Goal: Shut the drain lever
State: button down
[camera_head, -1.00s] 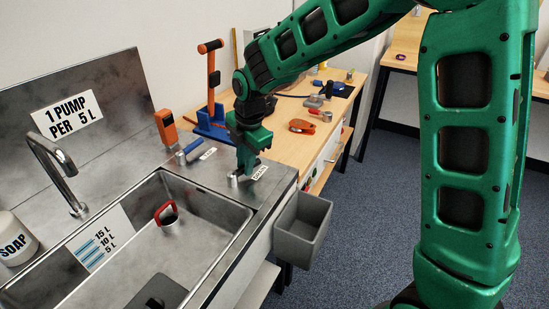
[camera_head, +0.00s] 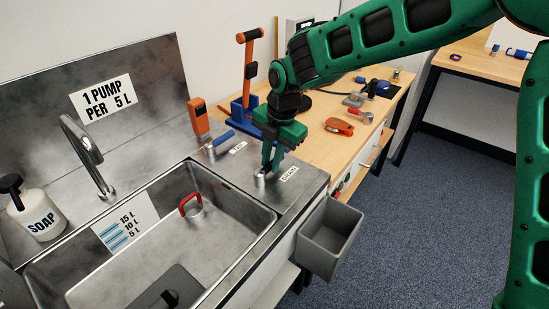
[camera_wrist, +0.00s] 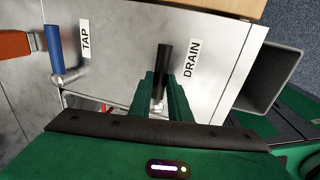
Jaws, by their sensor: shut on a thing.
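The drain lever has a black handle (camera_wrist: 165,60) on a short metal post (camera_head: 261,178), beside a DRAIN label (camera_head: 289,174) at the sink's right-hand corner. My gripper (camera_wrist: 160,92) is shut on the drain lever, with its green fingers on both sides of the handle. In the head view my gripper (camera_head: 268,165) points down at the post, and its fingers hide most of the handle there. In the wrist view the handle runs up the picture, parallel to the DRAIN label.
The blue tap lever (camera_head: 222,139) stands to the left with a TAP label. The steel sink basin (camera_head: 240,206) holds a red-handled metal object (camera_head: 190,205). A grey bin (camera_head: 331,238) hangs at the counter's right edge. An orange-and-blue tool stand is behind.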

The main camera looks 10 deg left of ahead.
jog(key=shift+w+d+r, duration=0.15)
jog(key=shift+w+r, duration=0.05)
jog(key=shift+w, duration=0.3)
jog(key=c, duration=1.6)
grip_release()
jog(key=shift+c, duration=0.2)
jog(key=shift+s+f, duration=0.1)
jog(key=shift+s, duration=0.05)
notch_tip(320, 180, up, 10)
jog(key=d, duration=0.1)
jog(key=shift+s+d+r, duration=0.25)
jog(key=shift+s+d, duration=0.15)
jog(key=shift+s, duration=0.05)
jog(key=shift+d, duration=0.1)
